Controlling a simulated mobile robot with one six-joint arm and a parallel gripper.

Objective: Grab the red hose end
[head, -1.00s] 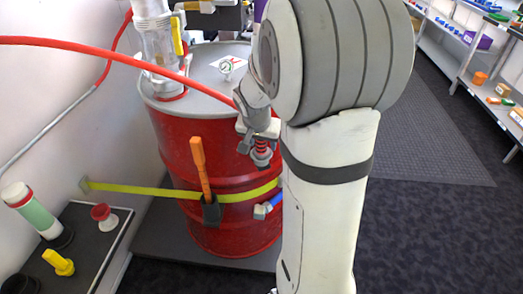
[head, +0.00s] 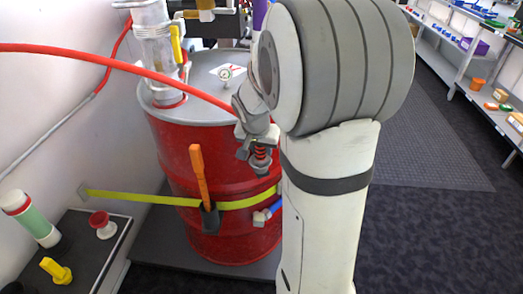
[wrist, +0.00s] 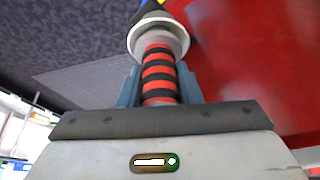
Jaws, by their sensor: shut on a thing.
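The red hose (head: 120,64) runs in from the left edge of the head view and slopes down to my wrist. Its end, a red-and-black banded piece (wrist: 159,75) with a pale collar and dark tip, sits between my fingers in the wrist view. My gripper (head: 259,155) is shut on it, in front of the red drum's (head: 225,160) upper right side. The banded piece also shows below the gripper in the head view. My arm hides the right part of the drum.
A yellow strap (head: 145,197) crosses the drum, with an orange-handled tool (head: 199,170) in a dark holder and a blue fitting (head: 268,212) beside it. A dark bench (head: 88,238) with several parts stands lower left. Shelves (head: 470,62) line the right; the floor between is clear.

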